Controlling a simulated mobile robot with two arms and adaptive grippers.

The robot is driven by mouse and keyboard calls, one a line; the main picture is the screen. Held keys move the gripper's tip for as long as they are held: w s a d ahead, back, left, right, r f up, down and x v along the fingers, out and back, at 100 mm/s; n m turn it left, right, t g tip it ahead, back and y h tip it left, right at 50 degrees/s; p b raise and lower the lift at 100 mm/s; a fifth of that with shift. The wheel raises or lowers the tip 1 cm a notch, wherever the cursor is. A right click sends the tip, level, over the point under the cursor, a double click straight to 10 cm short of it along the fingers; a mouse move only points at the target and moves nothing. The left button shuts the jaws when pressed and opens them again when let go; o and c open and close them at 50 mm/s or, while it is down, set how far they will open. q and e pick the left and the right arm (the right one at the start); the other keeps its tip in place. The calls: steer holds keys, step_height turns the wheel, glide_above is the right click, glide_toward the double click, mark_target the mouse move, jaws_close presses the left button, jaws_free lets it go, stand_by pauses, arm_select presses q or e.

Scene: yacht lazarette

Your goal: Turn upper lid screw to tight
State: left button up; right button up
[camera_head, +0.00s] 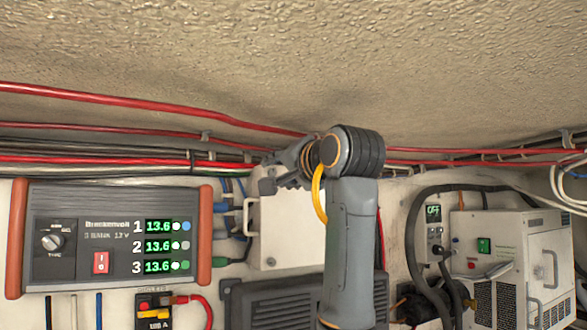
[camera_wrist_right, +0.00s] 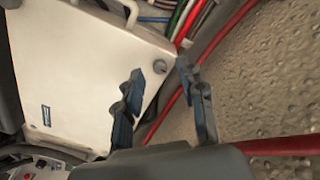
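The white box (camera_head: 292,235) with its pale lid hangs on the wall in the middle of the head view, partly behind my right arm. A small round lower screw (camera_head: 270,261) shows near the lid's lower left corner. My right gripper (camera_head: 268,184) is at the box's upper left corner and hides the upper screw there. My left gripper is out of view.
Red cables (camera_head: 110,97) run along the wall close above the gripper. A charger panel (camera_head: 110,275) with green displays is at left. A dark vented unit (camera_head: 270,306) lies below the box. A white machine (camera_head: 513,260) with hoses stands at right.

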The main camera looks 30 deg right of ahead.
steer(key=s, duration=1)
steer(key=shift+s+a, duration=0.2)
steer(key=shift+a, duration=0.1)
